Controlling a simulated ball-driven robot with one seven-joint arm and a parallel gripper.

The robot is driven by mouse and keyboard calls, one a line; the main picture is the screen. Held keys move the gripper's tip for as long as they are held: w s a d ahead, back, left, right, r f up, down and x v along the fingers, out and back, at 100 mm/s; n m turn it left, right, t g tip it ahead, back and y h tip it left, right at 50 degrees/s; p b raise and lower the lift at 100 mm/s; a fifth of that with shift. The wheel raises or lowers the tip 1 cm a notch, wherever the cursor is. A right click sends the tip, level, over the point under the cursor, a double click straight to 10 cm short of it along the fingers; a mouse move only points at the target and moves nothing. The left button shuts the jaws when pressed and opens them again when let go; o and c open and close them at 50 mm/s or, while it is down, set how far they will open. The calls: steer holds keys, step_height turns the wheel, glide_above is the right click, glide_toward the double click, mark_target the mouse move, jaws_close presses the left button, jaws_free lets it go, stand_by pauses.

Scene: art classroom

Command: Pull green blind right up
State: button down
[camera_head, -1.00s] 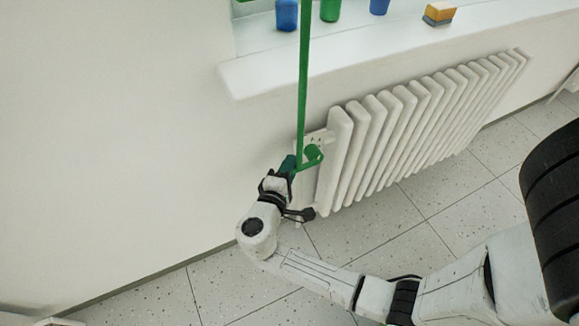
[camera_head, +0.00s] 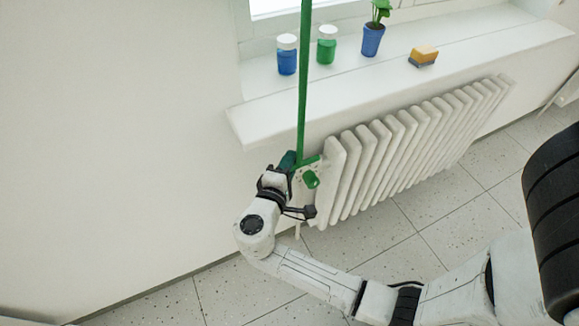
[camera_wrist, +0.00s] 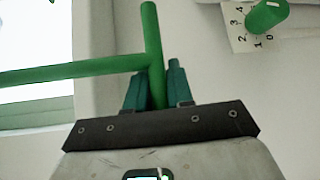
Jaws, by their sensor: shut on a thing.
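A long green strap or rod (camera_head: 304,85) runs upward out of the head view in front of the windowsill. My gripper (camera_head: 290,160) is at its lower end, beside the radiator's left end and below the sill. In the wrist view the gripper (camera_wrist: 158,90) is shut on a short green bar (camera_wrist: 152,35), with the long green piece (camera_wrist: 80,70) branching off to the left. The teal fingers press on both sides of the bar. The blind itself is not clearly visible; only a bright strip of window (camera_head: 275,6) shows at the top.
The windowsill (camera_head: 400,80) bears a blue jar (camera_head: 287,60), a green jar (camera_head: 326,50), a potted plant (camera_head: 373,38) and a sponge (camera_head: 423,54). A white radiator (camera_head: 400,150) stands below. Its green knob (camera_head: 311,180) is close to my gripper and shows in the wrist view (camera_wrist: 266,15).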

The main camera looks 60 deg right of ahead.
step_height(320, 180, up, 5)
steer(key=p, duration=0.2)
steer(key=shift+r+p, duration=0.1)
steer(key=shift+p, duration=0.2)
steer(key=c, duration=1.1)
jaws_free()
